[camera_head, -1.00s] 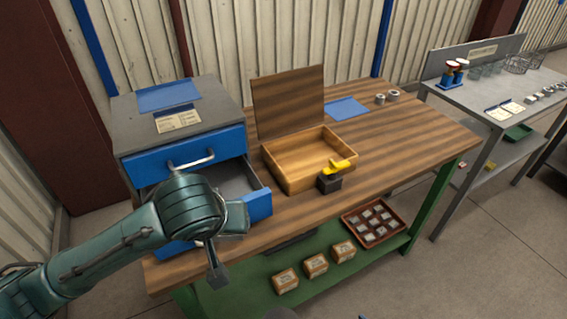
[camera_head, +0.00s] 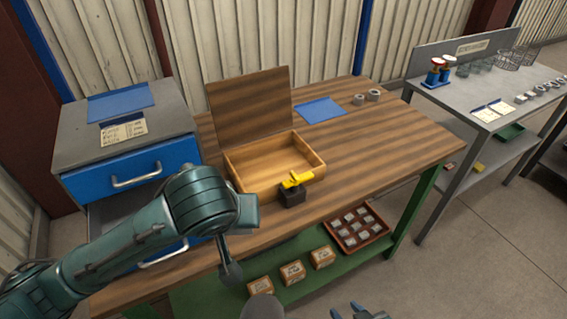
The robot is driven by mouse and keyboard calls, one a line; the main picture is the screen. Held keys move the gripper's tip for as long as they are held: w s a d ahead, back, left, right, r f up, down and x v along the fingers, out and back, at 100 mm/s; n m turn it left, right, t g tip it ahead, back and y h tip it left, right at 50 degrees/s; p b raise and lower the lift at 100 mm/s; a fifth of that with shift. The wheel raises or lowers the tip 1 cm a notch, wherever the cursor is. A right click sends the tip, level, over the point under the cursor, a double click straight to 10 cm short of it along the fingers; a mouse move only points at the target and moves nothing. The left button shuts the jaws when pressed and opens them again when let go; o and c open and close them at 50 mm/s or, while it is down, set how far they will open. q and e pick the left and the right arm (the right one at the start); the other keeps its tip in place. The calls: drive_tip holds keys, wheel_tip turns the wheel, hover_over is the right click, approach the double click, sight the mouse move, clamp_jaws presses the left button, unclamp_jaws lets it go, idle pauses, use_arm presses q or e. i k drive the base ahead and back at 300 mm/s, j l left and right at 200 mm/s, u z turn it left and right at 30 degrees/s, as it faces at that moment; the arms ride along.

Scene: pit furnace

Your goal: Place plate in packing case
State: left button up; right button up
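The packing case appears to be the wooden box (camera_head: 237,178) on the workbench, with its lid (camera_head: 250,105) standing open; its visible inside looks empty. I cannot single out the plate for certain; small grey pieces (camera_head: 352,220) lie in a red tray on the lower shelf. My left gripper (camera_head: 230,270) hangs in front of the bench edge, left of the case; its fingers are seen edge-on and I cannot tell their opening. My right gripper (camera_head: 347,310) shows only at the bottom edge, its tips apart with nothing seen between them, below the shelf tray.
A yellow-handled piece on a dark block (camera_head: 292,195) stands at the case's front right corner. A grey cabinet (camera_head: 75,140) with blue drawers stands left; a lower drawer is partly hidden by my arm. Small cartons (camera_head: 292,272) sit on the green shelf.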

sight(264, 175)
drive_tip(key=i+l, duration=0.15)
drive_tip(key=l, duration=0.25)
drive_tip(key=i+l+u, duration=0.15)
drive_tip(key=l, duration=0.3)
drive_tip(key=i+l, duration=0.15)
drive_tip(key=l, duration=0.25)
drive_tip(key=i+l+u, duration=0.15)
drive_tip(key=l, duration=0.3)
drive_tip(key=i+l, duration=0.1)
drive_tip(key=l, duration=0.35)
drive_tip(key=i+u, duration=0.05)
